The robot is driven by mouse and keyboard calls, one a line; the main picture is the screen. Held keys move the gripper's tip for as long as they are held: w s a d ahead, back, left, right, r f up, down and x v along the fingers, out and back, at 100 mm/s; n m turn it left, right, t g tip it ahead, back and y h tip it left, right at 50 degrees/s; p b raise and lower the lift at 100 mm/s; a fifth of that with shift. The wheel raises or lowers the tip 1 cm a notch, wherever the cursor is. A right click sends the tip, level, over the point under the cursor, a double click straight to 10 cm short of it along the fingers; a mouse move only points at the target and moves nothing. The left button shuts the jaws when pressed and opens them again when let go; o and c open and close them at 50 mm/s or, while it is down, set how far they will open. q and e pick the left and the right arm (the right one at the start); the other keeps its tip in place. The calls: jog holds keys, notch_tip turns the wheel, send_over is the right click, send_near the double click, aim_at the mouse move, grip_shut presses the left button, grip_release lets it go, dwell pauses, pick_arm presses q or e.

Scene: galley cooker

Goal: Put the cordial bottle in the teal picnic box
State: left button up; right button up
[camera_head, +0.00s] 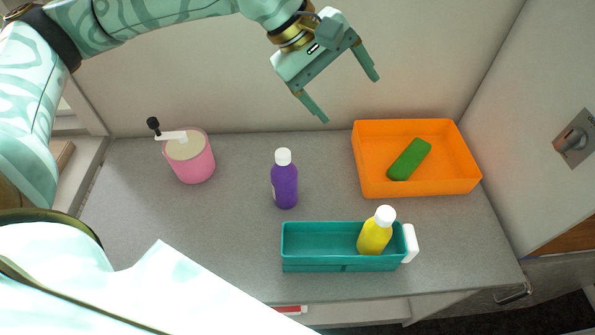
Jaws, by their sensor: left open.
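A purple bottle (285,182) with a white cap stands upright on the grey counter, left of centre. A yellow bottle (375,233) with a white cap is in the right part of the teal picnic box (315,262), leaning slightly. The pictures do not tell which bottle is the cordial. The teal box lies at the counter's front, its left part empty. My left gripper (350,100) is open and empty, in the air near the back wall, above and to the right of the purple bottle. My right gripper is out of view.
An orange tray (362,184) holding a green block (409,160) stands at the back right. A pink canister (195,163) with a white and black crank stands at the back left. A white piece (410,243) is at the teal box's right end. The counter's left middle is clear.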

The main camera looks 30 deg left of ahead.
aim_at(279, 154)
pick_arm(q)
jog(key=s+a+f+n+g+y, duration=0.3)
jog(key=a+f+n+y, duration=0.3)
jog(key=a, duration=0.4)
jog(key=shift+y, duration=0.3)
notch_tip(279, 154, down, 11)
jog(key=shift+a+r+b, duration=0.1)
jog(key=shift+b, duration=0.65)
jog(key=f, duration=0.5)
jog(key=shift+w+d+f+b, duration=0.25)
jog(key=shift+f+b, duration=0.1)
jog(key=shift+f, duration=0.05)
jog(key=shift+r, duration=0.1)
grip_shut()
jog(key=shift+r, duration=0.1)
